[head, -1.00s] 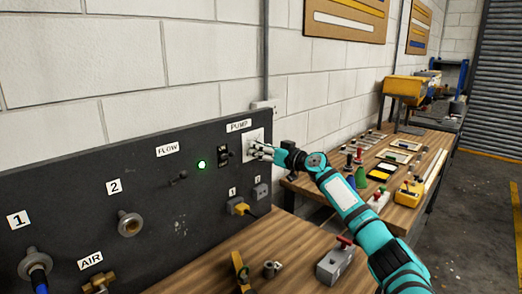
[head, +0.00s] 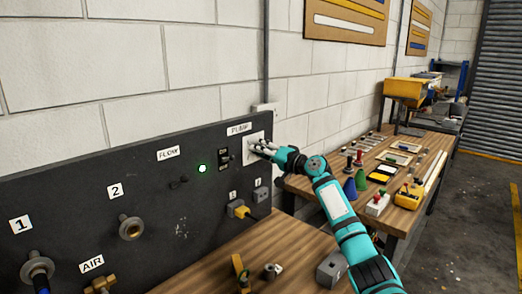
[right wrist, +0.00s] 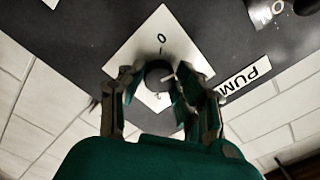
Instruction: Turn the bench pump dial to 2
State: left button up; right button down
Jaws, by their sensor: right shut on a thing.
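The pump dial (right wrist: 158,76) is a dark round knob on a white plate (right wrist: 138,48) in the right wrist view. A "0" is readable on the plate above the knob; a lower mark is too small and partly covered to read. A light pointer line shows on the knob's right side. In the head view the plate (head: 257,138) sits below the PUMP label (head: 239,129), and the fingers hide the knob. My right gripper (head: 260,146) is shut on the dial, with fingers on both sides of it in the right wrist view (right wrist: 160,88). My left gripper is not in view.
The dark panel (head: 80,190) also carries a black switch (head: 223,157), a lit green lamp (head: 202,168), sockets with a yellow plug (head: 240,209) and pipe fittings. A grey box (head: 332,268) lies on the wooden bench (head: 205,268) near my right arm. A second bench stands behind.

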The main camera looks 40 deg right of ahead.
jog(key=shift+m+p, duration=8.4)
jog(key=shift+m, duration=3.5)
jog(key=c, duration=0.9)
grip_release()
jog(key=shift+d, duration=0.1)
jog(key=shift+c, duration=0.2)
jog(key=shift+s, duration=0.15)
jog(key=s+d, duration=0.1)
jog(key=s, duration=1)
jog(key=shift+s, duration=0.4)
